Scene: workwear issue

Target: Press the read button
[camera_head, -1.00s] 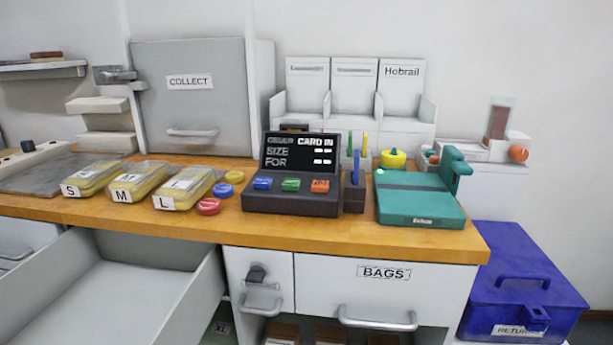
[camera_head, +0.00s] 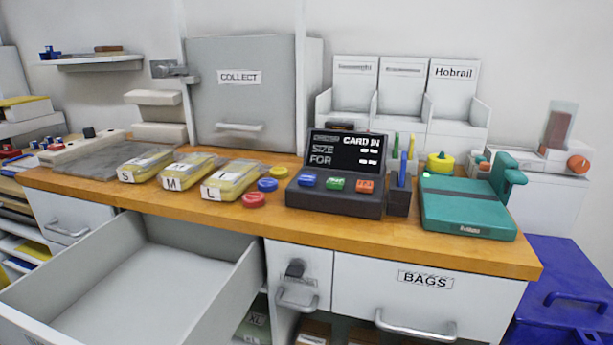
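A dark terminal (camera_head: 333,201) stands on the wooden counter, right of the middle. Its tilted black screen (camera_head: 346,152) shows "CARD IN", "SIZE" and "FOR" with dashes beside the last two. Below the screen sit a blue button (camera_head: 308,181), a green button (camera_head: 336,184) and an orange-red button (camera_head: 364,186). Their small labels are too blurred to read, so I cannot tell which is the read button. Neither of my grippers is in view.
Yellow packs marked S, M and L (camera_head: 230,181) and coloured discs (camera_head: 254,200) lie left of the terminal. A slotted holder (camera_head: 399,200) and teal device (camera_head: 467,207) stand right. An open drawer (camera_head: 150,262) juts out below the counter (camera_head: 400,243).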

